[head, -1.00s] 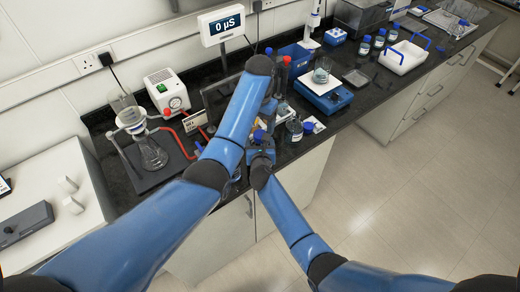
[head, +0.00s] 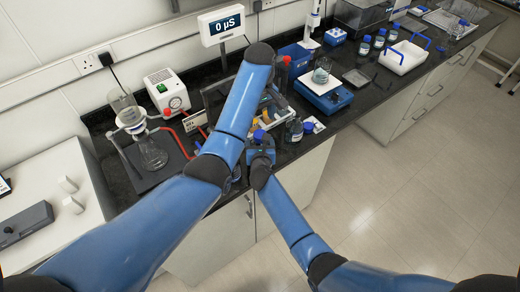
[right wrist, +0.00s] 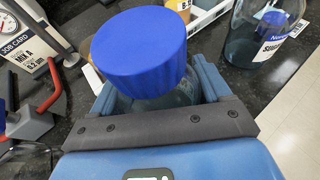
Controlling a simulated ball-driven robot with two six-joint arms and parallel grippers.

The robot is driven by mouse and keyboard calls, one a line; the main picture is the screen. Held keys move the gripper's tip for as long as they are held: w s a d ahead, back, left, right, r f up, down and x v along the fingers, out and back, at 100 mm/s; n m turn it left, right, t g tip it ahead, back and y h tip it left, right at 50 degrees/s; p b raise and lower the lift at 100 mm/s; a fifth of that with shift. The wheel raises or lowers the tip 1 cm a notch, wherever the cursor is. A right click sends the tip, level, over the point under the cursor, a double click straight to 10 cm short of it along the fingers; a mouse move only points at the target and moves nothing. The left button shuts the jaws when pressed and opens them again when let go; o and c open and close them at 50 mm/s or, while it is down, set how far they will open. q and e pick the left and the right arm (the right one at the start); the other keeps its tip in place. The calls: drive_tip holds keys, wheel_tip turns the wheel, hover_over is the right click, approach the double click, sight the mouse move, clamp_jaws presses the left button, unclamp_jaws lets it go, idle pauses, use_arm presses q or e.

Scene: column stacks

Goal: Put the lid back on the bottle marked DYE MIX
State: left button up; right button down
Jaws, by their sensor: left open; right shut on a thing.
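My right gripper (head: 260,152) is shut on a clear bottle (right wrist: 182,95) in the right wrist view. A ridged blue lid (right wrist: 140,45) sits over its neck and looks slightly tilted; how firmly it sits cannot be told. No label shows on this bottle, so I cannot tell whether it is DYE MIX. My left gripper (head: 277,98) is open, just behind and above the held bottle, partly hidden by my left forearm. Another clear bottle (head: 294,130) stands to the right; it shows large in the right wrist view (right wrist: 243,45), its label only partly readable.
A white tray (head: 283,116) with items lies behind the held bottle. A balance (head: 325,95) with a beaker stands farther right. A job card (right wrist: 22,45) and red-handled item (right wrist: 35,115) are at left.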

sight(260, 134)
use_arm(q)
drive_tip(key=shift+n, duration=0.7)
drive_tip(key=shift+s+f, duration=0.1)
drive_tip(key=shift+f, duration=3.9)
drive_tip(key=c, duration=1.1)
drive_tip(key=m, duration=0.6)
drive_tip(key=shift+m, duration=0.3)
drive_tip(key=m, duration=0.6)
drive_tip(key=shift+m, duration=0.3)
